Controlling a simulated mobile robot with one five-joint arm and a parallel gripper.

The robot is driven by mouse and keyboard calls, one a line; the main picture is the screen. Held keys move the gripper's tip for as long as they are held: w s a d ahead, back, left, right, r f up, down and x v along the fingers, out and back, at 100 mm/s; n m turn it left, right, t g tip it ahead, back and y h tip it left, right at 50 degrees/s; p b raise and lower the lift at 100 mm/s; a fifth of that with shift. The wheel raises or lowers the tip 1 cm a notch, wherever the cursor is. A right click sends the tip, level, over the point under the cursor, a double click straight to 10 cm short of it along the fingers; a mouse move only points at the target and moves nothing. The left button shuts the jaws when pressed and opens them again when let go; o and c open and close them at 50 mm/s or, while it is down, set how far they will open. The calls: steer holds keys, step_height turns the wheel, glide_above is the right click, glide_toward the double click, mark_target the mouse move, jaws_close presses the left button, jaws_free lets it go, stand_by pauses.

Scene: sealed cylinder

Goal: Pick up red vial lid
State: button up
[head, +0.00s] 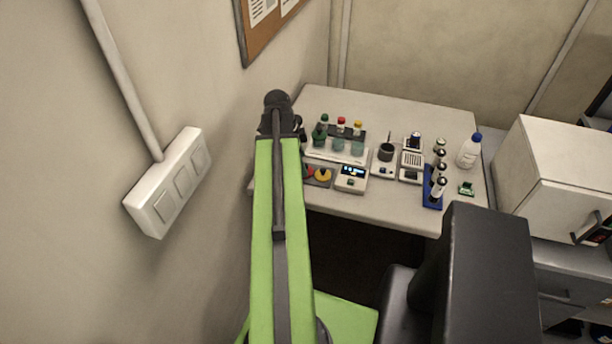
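A small red vial lid (341,120) shows in the head view on top of a vial in the rack (350,154) on the table. It is the middle one of three lidded vials, between a green lid (324,117) and a yellow lid (358,124). My green arm reaches up to the table's left edge. Its dark end, with my gripper (278,112), is left of the rack and apart from the red lid. The arm hides its fingers, so whether they are open or shut does not show.
A wall with a switch box (169,183) is close on the left. A dark chair (487,270) stands in front.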

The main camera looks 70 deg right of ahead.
steer(key=b+x, duration=0.1)
steer(key=x, duration=0.2)
steer(key=shift+f+b, duration=0.15)
steer(key=shift+b, duration=0.25)
steer(key=shift+c, duration=0.5)
steer(key=c, duration=1.3)
steer(key=shift+r+p, duration=0.75)
steer(key=shift+c, duration=0.2)
step_height(320, 180, up, 4)
steer(key=p, duration=0.4)
steer(key=s+d+r+p, duration=0.1)
steer(key=s+r+p, duration=0.2)
steer(key=s, duration=0.4)
steer(key=s+d+r+p, duration=0.2)
steer(key=s+r+p, duration=0.2)
steer(key=s, duration=0.4)
steer(key=shift+d+n, duration=0.25)
steer(key=shift+n, duration=0.15)
